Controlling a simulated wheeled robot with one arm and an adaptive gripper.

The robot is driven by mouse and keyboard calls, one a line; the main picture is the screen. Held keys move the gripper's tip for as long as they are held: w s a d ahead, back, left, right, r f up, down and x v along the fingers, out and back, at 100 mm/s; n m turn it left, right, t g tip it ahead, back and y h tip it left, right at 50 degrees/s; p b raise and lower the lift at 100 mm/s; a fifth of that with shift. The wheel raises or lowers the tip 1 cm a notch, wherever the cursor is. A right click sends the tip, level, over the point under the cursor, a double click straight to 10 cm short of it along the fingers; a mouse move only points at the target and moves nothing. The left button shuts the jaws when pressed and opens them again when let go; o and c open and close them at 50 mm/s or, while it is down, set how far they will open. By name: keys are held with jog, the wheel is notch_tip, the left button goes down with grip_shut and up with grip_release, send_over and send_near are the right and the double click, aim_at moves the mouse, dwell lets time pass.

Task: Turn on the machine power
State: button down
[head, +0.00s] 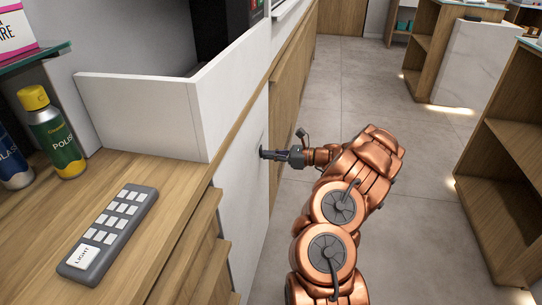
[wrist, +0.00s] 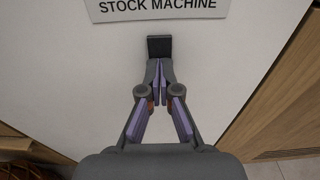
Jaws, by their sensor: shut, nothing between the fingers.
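In the wrist view a white panel carries a label (wrist: 158,7) reading "STOCK MACHINE". Below the label is a small dark block (wrist: 159,47), which looks like a switch. My gripper (wrist: 159,64) is shut and empty, with its fingertips at the lower edge of the block; I cannot tell whether they touch it. In the head view my gripper (head: 266,154) reaches left to the white panel (head: 240,160) on the counter's side. The block and label cannot be made out there. Whether the machine is on cannot be seen.
Open wooden shelves (head: 510,160) are at right. The tiled floor (head: 400,130) between is clear.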

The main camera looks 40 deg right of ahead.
jog(key=shift+w+a+f+t, duration=0.1)
jog(key=shift+w+a+t, duration=0.1)
jog(key=shift+t, duration=0.1)
jog(key=f+p+v, duration=0.2)
jog(key=f+v, duration=0.1)
jog(key=v, duration=1.1)
jog(key=shift+d, duration=0.2)
